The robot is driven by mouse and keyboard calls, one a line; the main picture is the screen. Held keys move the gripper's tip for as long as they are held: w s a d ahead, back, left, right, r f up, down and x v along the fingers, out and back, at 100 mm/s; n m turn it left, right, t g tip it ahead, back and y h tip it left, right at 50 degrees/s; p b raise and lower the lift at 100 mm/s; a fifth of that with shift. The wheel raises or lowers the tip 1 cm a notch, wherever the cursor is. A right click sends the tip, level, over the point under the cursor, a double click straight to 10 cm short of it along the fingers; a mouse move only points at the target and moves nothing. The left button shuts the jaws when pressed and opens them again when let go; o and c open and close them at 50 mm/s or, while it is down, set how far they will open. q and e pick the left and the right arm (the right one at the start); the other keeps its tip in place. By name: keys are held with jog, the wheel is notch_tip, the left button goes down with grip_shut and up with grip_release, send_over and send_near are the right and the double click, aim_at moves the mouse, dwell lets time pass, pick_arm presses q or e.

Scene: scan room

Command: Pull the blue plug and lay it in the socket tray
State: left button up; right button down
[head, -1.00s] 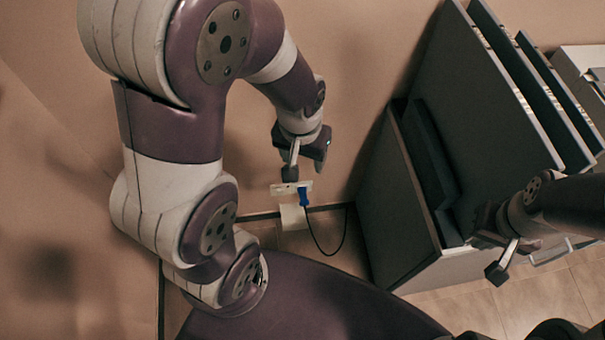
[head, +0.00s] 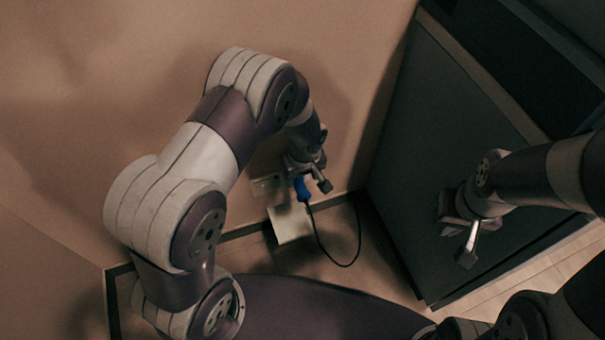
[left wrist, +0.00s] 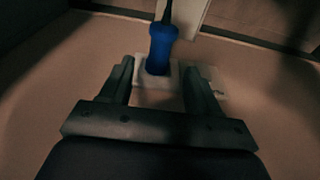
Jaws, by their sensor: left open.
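The blue plug (head: 302,188) is at the pale socket plate (head: 267,185) on the wall, with a dark cord hanging in a loop. In the left wrist view the plug (left wrist: 161,46) stands out from the plate (left wrist: 150,92). My left gripper (head: 308,178) is open at the plug. Its fingers (left wrist: 160,72) lie left and right of the plug with visible gaps. A pale tray (head: 290,223), seemingly the socket tray, is just below the plate; its edge shows in the left wrist view (left wrist: 187,9). My right gripper (head: 458,232) is away to the right; its opening is unclear.
A large dark cabinet (head: 440,120) stands right of the socket, close to my right arm. The wall (head: 340,60) is bare above the plate. A dark skirting strip (head: 240,231) runs along its foot, and tiled floor (head: 350,240) shows below.

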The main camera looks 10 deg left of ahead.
aim_at(300, 186)
pick_arm(q)
jog(key=f+b, duration=0.1)
jog(key=f, duration=0.1)
jog(key=f+b, duration=0.1)
jog(key=f, duration=0.1)
jog(key=w+f+b, duration=0.1)
jog(key=f, duration=0.1)
jog(key=shift+a+f, duration=0.3)
jog(key=shift+f, duration=0.05)
pick_arm(e)
notch_tip(300, 186, down, 4)
jog(key=shift+f, duration=0.1)
pick_arm(q)
jog(key=c, duration=1)
jog(key=shift+s+d+b, duration=0.3)
jog(key=shift+s+d, duration=0.45)
jog(key=shift+s, duration=0.35)
jog(key=shift+s+d+b, duration=0.25)
jog(key=shift+s+d, duration=0.45)
jog(key=shift+s, duration=0.35)
jog(key=shift+c, duration=0.3)
pick_arm(e)
jog(key=shift+f, duration=0.5)
